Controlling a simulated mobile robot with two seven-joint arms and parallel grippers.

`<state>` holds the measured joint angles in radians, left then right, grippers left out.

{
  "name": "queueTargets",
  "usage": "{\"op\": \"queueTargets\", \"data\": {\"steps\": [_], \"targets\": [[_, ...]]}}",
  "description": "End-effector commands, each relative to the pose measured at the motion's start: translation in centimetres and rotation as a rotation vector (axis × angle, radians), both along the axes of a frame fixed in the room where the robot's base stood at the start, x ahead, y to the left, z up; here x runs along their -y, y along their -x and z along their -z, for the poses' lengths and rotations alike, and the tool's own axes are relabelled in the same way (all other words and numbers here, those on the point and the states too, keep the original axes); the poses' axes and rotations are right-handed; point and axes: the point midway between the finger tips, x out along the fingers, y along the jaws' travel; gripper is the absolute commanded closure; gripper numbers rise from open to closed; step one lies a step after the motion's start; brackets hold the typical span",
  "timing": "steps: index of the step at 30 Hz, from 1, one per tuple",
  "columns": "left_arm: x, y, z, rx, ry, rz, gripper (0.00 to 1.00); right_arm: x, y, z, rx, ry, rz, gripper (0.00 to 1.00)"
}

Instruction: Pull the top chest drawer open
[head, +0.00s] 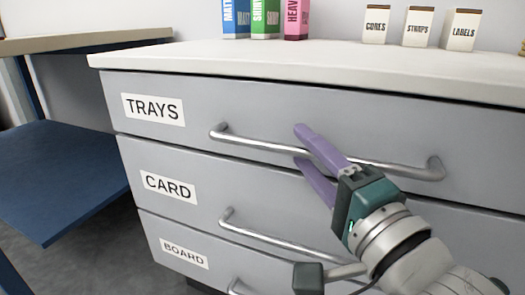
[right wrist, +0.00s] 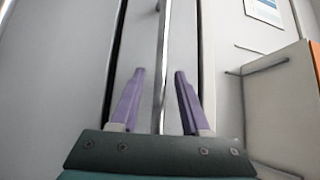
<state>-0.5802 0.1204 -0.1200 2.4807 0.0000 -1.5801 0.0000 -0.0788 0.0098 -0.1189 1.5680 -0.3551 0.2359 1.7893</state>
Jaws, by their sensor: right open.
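The chest's top drawer (head: 250,105), grey and labelled TRAYS, looks shut, flush with the drawers below. Its silver bar handle (head: 250,144) runs across the front. My right gripper (head: 302,147) is open at the middle of this handle, with one purple finger above the bar and one below. In the right wrist view the handle (right wrist: 162,50) passes between the open fingers (right wrist: 160,73), with a gap on each side. I cannot tell exactly how deep the bar sits between them. My left gripper is not in view.
Below are the CARD drawer (head: 188,208) and the BOARD drawer (head: 205,268), each with a bar handle. The pale chest top (head: 300,62) carries coloured boxes (head: 265,18) and small white boxes (head: 418,27) at the back. A bench with a blue shelf (head: 60,165) stands at left.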

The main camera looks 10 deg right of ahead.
Motion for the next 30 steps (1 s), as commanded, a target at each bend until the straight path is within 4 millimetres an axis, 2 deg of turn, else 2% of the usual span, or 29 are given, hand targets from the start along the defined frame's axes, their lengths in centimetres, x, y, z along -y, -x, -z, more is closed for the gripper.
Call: {"op": "queueTargets", "data": {"steps": [10,22,30], "targets": [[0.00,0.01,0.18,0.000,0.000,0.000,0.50,-0.11,-0.56,-0.12,-0.001,0.000,0.000,0.54],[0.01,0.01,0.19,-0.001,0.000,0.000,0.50,-0.09,-0.53,-0.11,-0.001,0.000,0.000,0.99],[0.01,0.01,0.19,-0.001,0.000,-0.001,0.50,-0.09,-0.53,-0.11,0.000,0.000,0.000,1.00]]}}
